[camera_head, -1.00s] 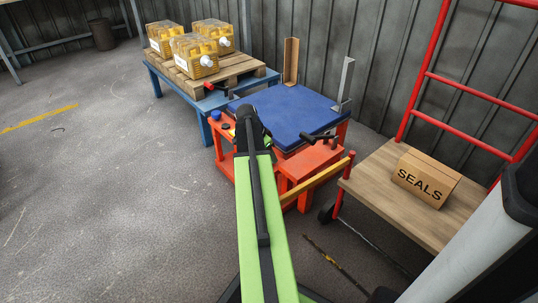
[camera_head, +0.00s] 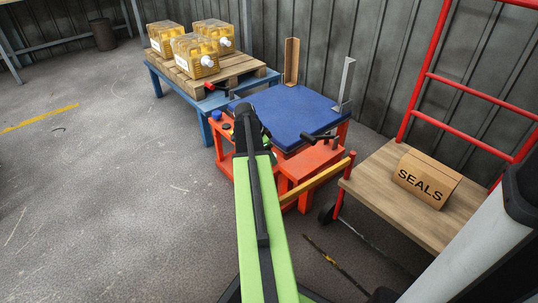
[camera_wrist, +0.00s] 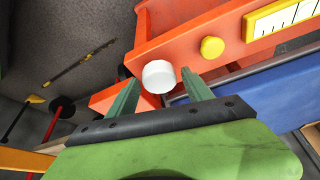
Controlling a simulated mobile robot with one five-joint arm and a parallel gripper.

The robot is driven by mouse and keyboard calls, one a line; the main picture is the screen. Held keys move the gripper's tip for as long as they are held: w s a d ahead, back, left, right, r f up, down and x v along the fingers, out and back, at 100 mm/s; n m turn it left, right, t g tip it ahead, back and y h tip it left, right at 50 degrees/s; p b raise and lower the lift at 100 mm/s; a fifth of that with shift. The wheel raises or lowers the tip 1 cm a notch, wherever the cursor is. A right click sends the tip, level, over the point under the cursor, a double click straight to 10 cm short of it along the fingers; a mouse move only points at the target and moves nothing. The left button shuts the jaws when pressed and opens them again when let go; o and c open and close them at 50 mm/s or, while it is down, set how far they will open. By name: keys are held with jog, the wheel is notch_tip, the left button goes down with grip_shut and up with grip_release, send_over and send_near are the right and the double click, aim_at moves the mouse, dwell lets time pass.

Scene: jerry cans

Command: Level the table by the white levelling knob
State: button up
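The orange table (camera_head: 318,160) with a blue top (camera_head: 285,110) stands in the middle of the head view. In the wrist view the white levelling knob (camera_wrist: 158,77) sticks out from the table's orange front rail (camera_wrist: 190,28). My gripper (camera_wrist: 160,80) is open, with one green finger on each side of the knob. Gaps show between the knob and both fingertips. In the head view my arm hides the knob and most of the gripper.
A yellow knob (camera_wrist: 212,47) and a marked scale (camera_wrist: 285,20) are on the same rail, right of the white knob. A blue table (camera_head: 155,82) with a pallet and jerry cans (camera_head: 195,55) stands behind. A trolley with a SEALS box (camera_head: 425,180) is at right.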

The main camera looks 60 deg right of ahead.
jog(key=shift+o, duration=0.5)
jog(key=shift+r, duration=0.25)
jog(key=p+v, duration=1.6)
jog(key=v, duration=0.1)
